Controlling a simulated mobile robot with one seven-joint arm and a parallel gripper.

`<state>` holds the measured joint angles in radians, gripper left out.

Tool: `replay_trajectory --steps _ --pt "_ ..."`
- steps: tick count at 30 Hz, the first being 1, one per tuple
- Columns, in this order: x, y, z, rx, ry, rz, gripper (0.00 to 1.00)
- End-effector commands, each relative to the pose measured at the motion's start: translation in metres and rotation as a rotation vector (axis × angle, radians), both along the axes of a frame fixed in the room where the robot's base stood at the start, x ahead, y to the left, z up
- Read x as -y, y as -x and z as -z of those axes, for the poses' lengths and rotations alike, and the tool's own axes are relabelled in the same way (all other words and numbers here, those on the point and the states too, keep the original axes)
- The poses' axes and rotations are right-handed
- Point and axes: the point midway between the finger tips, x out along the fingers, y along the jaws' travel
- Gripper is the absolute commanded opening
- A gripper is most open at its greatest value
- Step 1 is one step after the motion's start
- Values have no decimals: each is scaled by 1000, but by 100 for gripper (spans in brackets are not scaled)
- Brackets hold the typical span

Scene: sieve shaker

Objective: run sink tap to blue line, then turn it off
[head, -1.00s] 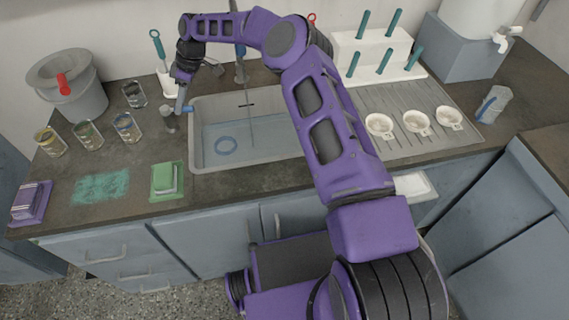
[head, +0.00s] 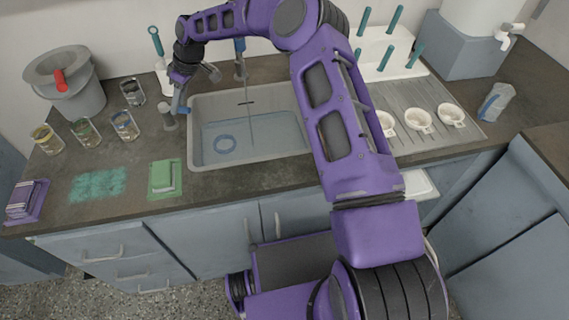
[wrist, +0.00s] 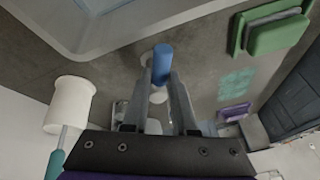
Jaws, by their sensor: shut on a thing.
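I cannot make out a separate blue line on the basin wall.
Glass jars (head: 84,131), a grey bucket (head: 80,95) and a green sponge (head: 165,176) are left of the sink. A white holder (wrist: 70,105) is close to my gripper. White cups (head: 419,121) stand on the drainboard at right.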

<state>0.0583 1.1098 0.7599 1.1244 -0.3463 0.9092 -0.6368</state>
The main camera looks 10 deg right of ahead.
Motion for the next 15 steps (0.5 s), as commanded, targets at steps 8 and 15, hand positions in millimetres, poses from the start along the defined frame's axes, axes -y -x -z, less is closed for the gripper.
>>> replay_trajectory --steps 8,15 --pt "-7 11 1 2 -2 205 0" --pt "-12 18 2 4 -2 354 0"
